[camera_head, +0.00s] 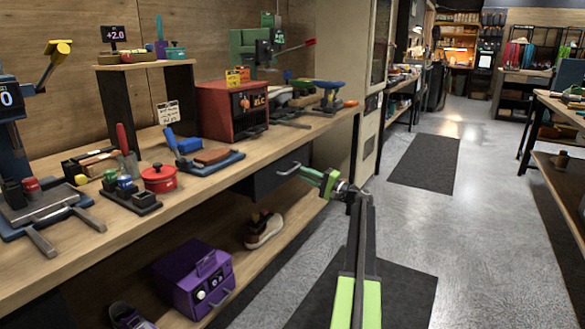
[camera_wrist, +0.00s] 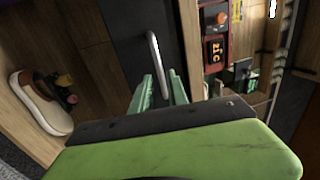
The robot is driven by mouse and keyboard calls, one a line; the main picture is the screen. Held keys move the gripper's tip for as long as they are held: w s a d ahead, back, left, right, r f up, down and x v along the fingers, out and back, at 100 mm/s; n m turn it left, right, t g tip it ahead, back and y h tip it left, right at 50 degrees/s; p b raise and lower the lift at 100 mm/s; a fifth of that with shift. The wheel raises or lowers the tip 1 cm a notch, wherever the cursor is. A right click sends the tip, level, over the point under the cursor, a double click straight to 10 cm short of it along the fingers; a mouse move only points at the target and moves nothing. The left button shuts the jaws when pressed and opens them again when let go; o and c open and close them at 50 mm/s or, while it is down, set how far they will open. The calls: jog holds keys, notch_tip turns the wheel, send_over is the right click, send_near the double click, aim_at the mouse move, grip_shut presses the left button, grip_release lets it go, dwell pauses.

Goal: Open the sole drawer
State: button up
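A dark drawer (camera_head: 265,180) hangs under the front of the wooden workbench, and it looks shut. It has a silver bar handle (camera_head: 289,168). My green gripper (camera_head: 304,173) is just in front of the handle's right end. In the wrist view, the drawer front (camera_wrist: 118,38) is dark and the handle (camera_wrist: 154,55) runs down toward my fingers. My gripper's two fingers (camera_wrist: 160,76) are apart, with the lower part of the handle appearing between their tips. I cannot tell whether either finger touches it.
The workbench (camera_head: 205,190) carries a red box (camera_head: 232,112), a red pot (camera_head: 159,178) and several tools. A purple box (camera_head: 193,280) and a sneaker (camera_head: 264,229) sit on the shelf below.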

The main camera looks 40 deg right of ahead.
aim_at(293, 169)
jog(key=x, duration=0.6)
jog(key=shift+p, duration=0.35)
jog(key=shift+s, duration=0.1)
jog(key=shift+c, duration=0.3)
grip_shut()
dwell(0.5)
